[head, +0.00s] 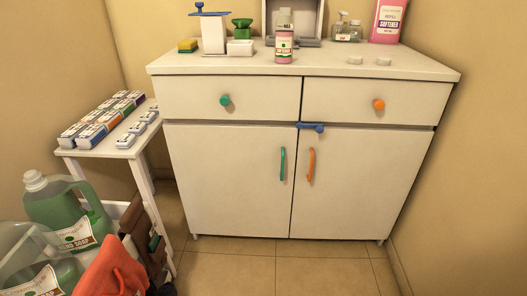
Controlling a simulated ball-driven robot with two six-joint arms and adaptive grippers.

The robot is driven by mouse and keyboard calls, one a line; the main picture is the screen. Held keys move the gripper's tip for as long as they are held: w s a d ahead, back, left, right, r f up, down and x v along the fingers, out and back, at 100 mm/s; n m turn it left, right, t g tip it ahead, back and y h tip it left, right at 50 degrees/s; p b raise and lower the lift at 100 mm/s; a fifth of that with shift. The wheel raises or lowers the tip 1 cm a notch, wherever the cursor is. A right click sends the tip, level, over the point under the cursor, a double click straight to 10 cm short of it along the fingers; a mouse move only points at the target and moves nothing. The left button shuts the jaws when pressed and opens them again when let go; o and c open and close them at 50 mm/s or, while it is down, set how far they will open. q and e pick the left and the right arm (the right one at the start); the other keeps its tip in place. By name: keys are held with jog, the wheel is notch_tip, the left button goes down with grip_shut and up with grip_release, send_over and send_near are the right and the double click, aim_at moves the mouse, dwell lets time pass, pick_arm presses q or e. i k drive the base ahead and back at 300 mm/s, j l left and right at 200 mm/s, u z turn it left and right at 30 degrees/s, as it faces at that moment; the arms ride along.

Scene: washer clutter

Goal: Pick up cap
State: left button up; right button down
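Two small white round pieces that look like caps lie flat on the cabinet top, right of its middle: a left one (355,60) and a right one (384,62). They lie close together without touching. A pink softener bottle (284,45) stands upright near the front edge, to their left. Its top is pale, and I cannot tell whether it is capped. Neither of my grippers is in view.
The white cabinet (220,180) has two drawers and two doors, all shut. Behind stand a large pink softener container (388,20) and small bottles. A yellow sponge (188,45) lies left. A side table (90,151) holds several boxes. Green soap jugs (62,205) crowd the lower left.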

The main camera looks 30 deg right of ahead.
aim_at(357, 60)
jog(key=z, duration=1.45)
